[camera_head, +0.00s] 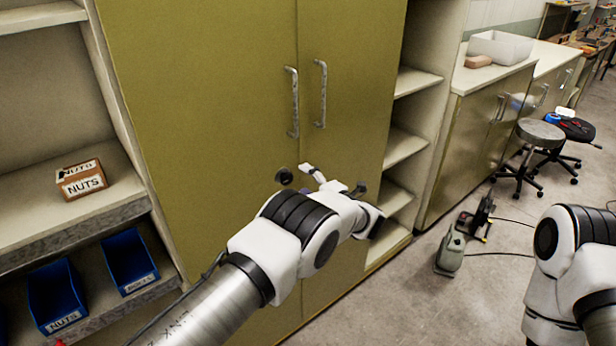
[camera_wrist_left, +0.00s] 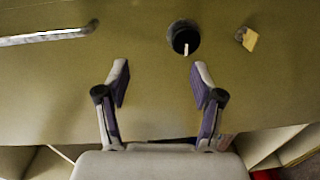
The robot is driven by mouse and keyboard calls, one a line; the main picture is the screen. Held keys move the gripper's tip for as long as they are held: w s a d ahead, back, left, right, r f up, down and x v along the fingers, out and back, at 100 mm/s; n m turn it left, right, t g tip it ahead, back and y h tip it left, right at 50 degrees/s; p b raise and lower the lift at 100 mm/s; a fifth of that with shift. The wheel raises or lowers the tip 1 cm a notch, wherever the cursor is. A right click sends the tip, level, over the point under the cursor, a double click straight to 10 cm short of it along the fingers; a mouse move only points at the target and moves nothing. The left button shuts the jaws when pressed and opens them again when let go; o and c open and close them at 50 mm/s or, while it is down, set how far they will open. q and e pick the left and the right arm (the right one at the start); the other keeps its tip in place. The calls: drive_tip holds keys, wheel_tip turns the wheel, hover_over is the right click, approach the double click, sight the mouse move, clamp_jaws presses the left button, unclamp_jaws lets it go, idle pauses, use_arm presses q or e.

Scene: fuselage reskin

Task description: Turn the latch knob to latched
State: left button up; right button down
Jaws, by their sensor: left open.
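The latch knob (camera_head: 284,175) is a small dark round knob on the olive cabinet's left door, below the handles. In the left wrist view the knob (camera_wrist_left: 180,35) is black with a pale mark pointing down in the picture. My left gripper (camera_head: 332,178) is in front of the doors, just right of the knob in the head view. In the wrist view the left gripper (camera_wrist_left: 160,70) has its two fingers spread and nothing between them. The knob lies beyond the fingertips, above the right one in the picture, apart from them. My right gripper is out of view.
Two metal handles (camera_head: 292,102) stand out above the knob. A small yellowish piece (camera_wrist_left: 248,39) is beside the knob in the wrist view. Open shelves with a nuts box (camera_head: 82,179) and blue bins (camera_head: 129,262) are at left. Stools (camera_head: 540,133) stand at right.

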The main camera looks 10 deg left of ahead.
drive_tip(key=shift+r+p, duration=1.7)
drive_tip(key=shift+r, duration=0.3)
